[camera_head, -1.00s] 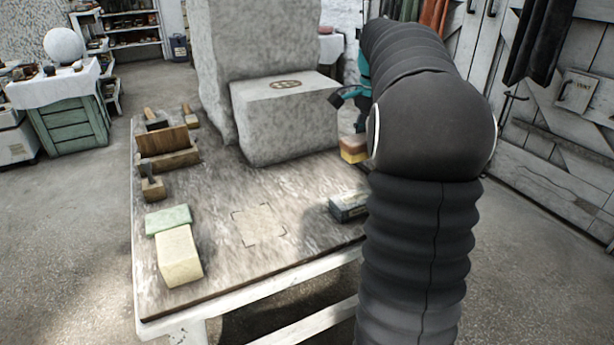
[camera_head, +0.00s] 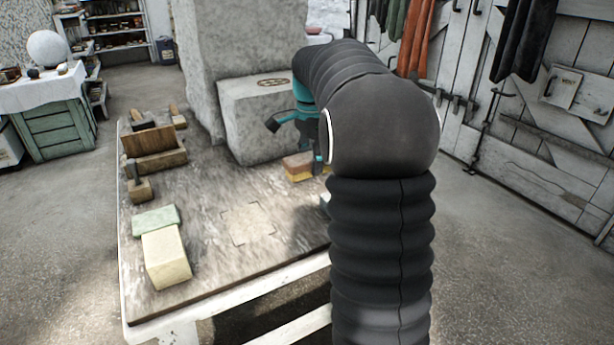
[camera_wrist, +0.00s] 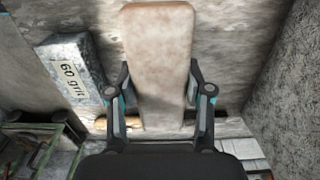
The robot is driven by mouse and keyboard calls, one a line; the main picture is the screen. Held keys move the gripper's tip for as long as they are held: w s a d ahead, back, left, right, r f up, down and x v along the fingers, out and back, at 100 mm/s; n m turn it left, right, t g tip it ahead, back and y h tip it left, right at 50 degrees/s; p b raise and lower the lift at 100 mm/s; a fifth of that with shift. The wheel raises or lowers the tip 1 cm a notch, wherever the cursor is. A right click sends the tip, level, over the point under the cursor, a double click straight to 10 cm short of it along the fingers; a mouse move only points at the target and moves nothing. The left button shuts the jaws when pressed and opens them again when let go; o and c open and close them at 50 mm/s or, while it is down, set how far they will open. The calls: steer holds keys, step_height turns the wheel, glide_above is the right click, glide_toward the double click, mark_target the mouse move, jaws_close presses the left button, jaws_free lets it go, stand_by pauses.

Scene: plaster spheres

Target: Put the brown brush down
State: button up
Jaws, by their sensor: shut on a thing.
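The brown brush (camera_head: 299,166) has a brown top and yellowish bristles below. It is at the right part of the worktable, just in front of the stone block. My gripper (camera_wrist: 160,76) is shut on it. In the wrist view its tan-brown back (camera_wrist: 158,50) lies between the two fingers. I cannot tell whether the bristles touch the tabletop.
A grey "60 grit" block (camera_wrist: 72,68) lies beside the brush. A square outline (camera_head: 253,226) marks bare tabletop. A large stone block (camera_head: 255,125) stands behind.

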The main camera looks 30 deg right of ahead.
mark_target(307, 174)
steer(key=shift+w+a+f, duration=0.25)
steer(key=shift+a+f, duration=0.05)
steer(key=shift+a, duration=0.1)
step_height(307, 174, down, 2)
steer(key=shift+f, duration=0.8)
steer(key=shift+c, duration=0.6)
steer(key=o, duration=1.4)
steer(key=shift+c, duration=0.2)
